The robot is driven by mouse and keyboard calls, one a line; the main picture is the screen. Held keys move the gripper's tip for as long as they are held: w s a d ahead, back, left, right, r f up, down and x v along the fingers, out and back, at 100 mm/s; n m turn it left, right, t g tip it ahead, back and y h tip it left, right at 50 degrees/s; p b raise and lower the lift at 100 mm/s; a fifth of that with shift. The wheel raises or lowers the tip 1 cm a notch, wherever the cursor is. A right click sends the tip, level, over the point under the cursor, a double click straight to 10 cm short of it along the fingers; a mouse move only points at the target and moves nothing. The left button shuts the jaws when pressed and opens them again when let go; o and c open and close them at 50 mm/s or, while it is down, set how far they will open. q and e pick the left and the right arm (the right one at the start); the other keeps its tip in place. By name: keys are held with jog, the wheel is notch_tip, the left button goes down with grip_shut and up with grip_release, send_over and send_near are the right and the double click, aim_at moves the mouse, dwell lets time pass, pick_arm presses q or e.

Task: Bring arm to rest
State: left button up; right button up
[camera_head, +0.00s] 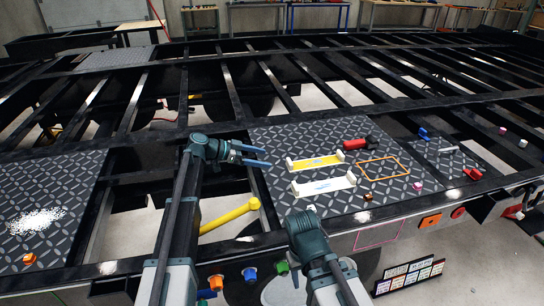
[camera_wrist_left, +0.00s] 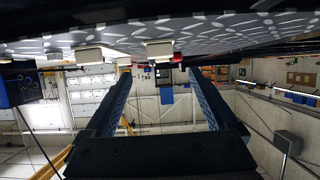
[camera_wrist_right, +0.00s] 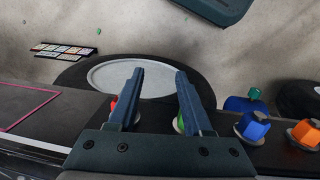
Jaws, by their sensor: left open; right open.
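My left gripper (camera_head: 258,156) is open and empty in the head view, held near the left edge of the middle tread plate (camera_head: 285,140). In the left wrist view its two fingers (camera_wrist_left: 160,88) stand wide apart with nothing between them. My right gripper (camera_wrist_right: 158,82) is open and empty in the right wrist view, above the trailer's near side rail. Its fingertips are hidden behind my own wrist in the head view. A red knob (camera_wrist_right: 113,108) and a green knob (camera_wrist_right: 180,122) show beside and behind its fingers; I cannot tell if they touch.
The middle plate carries a yellow-and-white holder (camera_head: 315,162), a white holder (camera_head: 323,187), a red-and-black tool (camera_head: 361,143) and an orange outline (camera_head: 382,168). A yellow bar (camera_head: 228,216) lies in the gap to its left. Blue and orange knobs (camera_head: 216,282) line the near rail. Open gaps lie between beams.

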pick_arm(q)
jog(key=shift+s+a+r, duration=0.2)
jog(key=shift+a+r, duration=0.05)
jog(key=shift+a, duration=0.3)
